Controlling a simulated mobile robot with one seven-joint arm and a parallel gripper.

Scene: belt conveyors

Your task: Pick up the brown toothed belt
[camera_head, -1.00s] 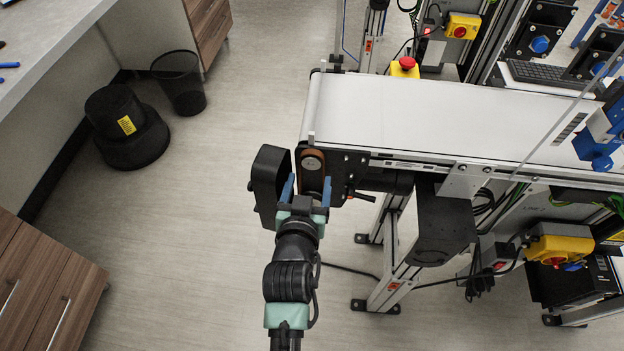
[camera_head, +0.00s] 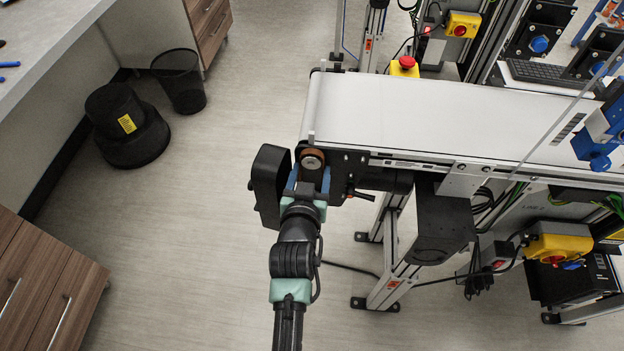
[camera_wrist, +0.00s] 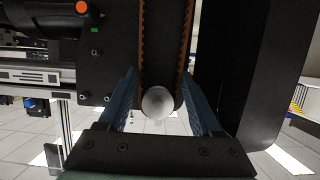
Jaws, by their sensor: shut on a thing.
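The brown toothed belt (camera_head: 314,153) runs around a metal pulley (camera_head: 312,163) at the left end of the conveyor. In the wrist view its two strands (camera_wrist: 187,35) rise on either side of a dark plate, with the round pulley end (camera_wrist: 158,102) below. My gripper (camera_head: 309,178) has its blue fingers on both sides of the belt loop and is shut on it. In the wrist view the fingers (camera_wrist: 160,80) press in from left and right at the lower part of the loop. The lowest part of the belt is hidden.
A black cover (camera_head: 267,185) stands open close to the left of the belt. The white conveyor (camera_head: 420,115) and its black side plate (camera_head: 345,165) lie to the right. An emergency stop (camera_head: 404,66) sits behind.

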